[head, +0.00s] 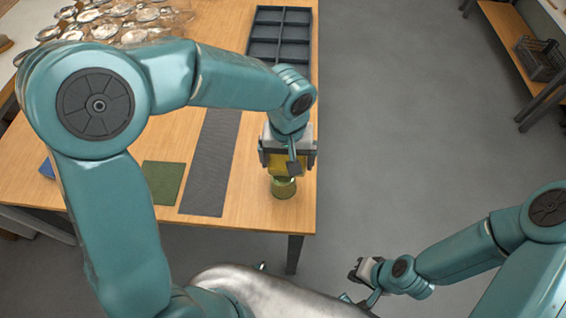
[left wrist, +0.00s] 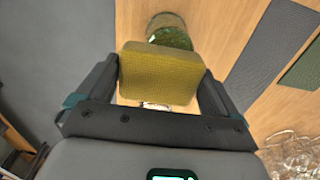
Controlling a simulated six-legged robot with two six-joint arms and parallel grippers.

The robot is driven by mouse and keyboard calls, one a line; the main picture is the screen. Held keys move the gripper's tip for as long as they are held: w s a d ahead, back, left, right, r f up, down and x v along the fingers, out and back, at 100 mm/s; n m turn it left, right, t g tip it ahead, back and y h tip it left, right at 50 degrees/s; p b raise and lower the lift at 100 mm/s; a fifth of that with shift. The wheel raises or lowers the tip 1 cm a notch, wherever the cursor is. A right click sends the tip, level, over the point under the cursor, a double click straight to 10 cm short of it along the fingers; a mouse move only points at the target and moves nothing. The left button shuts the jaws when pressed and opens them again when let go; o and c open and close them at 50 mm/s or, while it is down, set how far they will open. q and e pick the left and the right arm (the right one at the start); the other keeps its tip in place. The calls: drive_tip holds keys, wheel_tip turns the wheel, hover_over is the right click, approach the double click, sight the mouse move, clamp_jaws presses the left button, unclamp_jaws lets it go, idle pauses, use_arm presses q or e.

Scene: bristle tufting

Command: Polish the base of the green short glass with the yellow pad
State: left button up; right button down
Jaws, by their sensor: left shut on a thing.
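The green short glass (head: 283,187) stands on the wooden table near its right edge. It also shows in the left wrist view (left wrist: 170,34), partly hidden behind the yellow pad. My left gripper (head: 286,163) is shut on the yellow pad (left wrist: 160,74), with a finger on each side of it. The pad (head: 275,170) is right at the glass in the head view; whether it touches the glass I cannot tell. My right gripper (head: 360,272) is off the table at the lower right, away from the glass; its jaws are too small to judge.
A dark grey strip mat (head: 210,165) and a green mat (head: 163,182) lie left of the glass. A dark compartment tray (head: 281,38) is at the back. Clear and shiny items (head: 110,22) crowd the far left. The table's right edge is close to the glass.

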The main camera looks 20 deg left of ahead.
use_arm(q)
drive_tip(key=shift+w, duration=0.45)
drive_tip(key=shift+f, duration=0.1)
drive_tip(key=shift+w+r+p, duration=0.1)
drive_tip(key=shift+r+p, duration=0.2)
drive_tip(key=shift+r, duration=0.1)
wheel_tip(320, 180, up, 5)
drive_tip(key=p, duration=0.3)
drive_tip(key=shift+f+p, duration=0.1)
drive_tip(key=shift+p, duration=0.2)
drive_tip(key=shift+r, duration=0.3)
